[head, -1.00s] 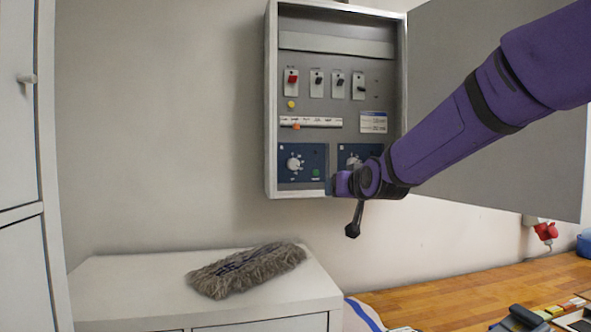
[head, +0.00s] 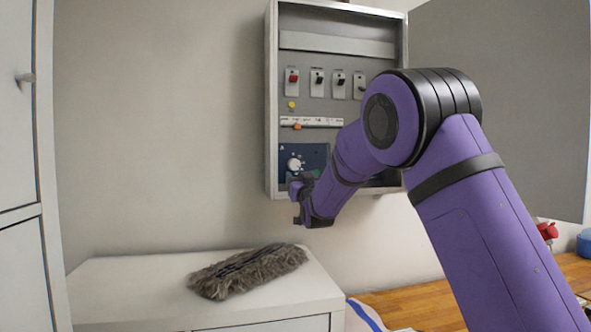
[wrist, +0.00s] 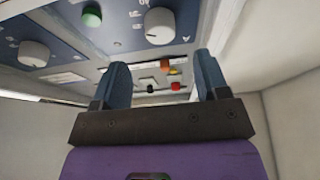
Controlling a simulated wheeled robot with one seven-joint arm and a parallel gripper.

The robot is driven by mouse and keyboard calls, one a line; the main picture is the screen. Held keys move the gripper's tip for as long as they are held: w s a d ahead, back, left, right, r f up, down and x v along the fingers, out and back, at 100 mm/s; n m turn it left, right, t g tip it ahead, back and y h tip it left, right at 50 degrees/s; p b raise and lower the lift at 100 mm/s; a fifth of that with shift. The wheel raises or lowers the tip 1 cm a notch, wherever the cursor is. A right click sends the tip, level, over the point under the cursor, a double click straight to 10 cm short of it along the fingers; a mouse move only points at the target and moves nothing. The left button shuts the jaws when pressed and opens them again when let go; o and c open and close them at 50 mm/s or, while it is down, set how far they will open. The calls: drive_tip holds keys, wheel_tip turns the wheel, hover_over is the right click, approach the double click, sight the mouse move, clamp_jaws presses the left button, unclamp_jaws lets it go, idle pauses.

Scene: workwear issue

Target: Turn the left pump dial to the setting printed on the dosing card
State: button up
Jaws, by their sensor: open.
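The left pump dial (head: 293,164) is a white knob on a dark blue plate, low in the wall cabinet. In the wrist view, turned over, this knob (wrist: 160,25) shows at the top, with a dark pointer mark. My gripper (head: 297,184) is just below the dial in the head view. In the wrist view my gripper (wrist: 163,64) is open and empty, its two blue-grey fingers apart, the knob beyond them. The right dial (wrist: 33,53) shows at left in the wrist view; my arm hides it in the head view. A small white label (wrist: 65,77), possibly the dosing card, is unreadable.
The cabinet (head: 271,110) has a raised metal rim around its panel. A red switch (head: 292,77), other switches and a yellow button (head: 291,105) sit above the dials. A green button (wrist: 92,15) is beside the left dial. A grey mop head (head: 248,272) lies on the white cupboard below.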

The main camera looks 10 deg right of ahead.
sight(295, 167)
drive_tip(key=x, duration=0.7)
drive_tip(key=shift+w, duration=0.2)
drive_tip(key=c, duration=0.9)
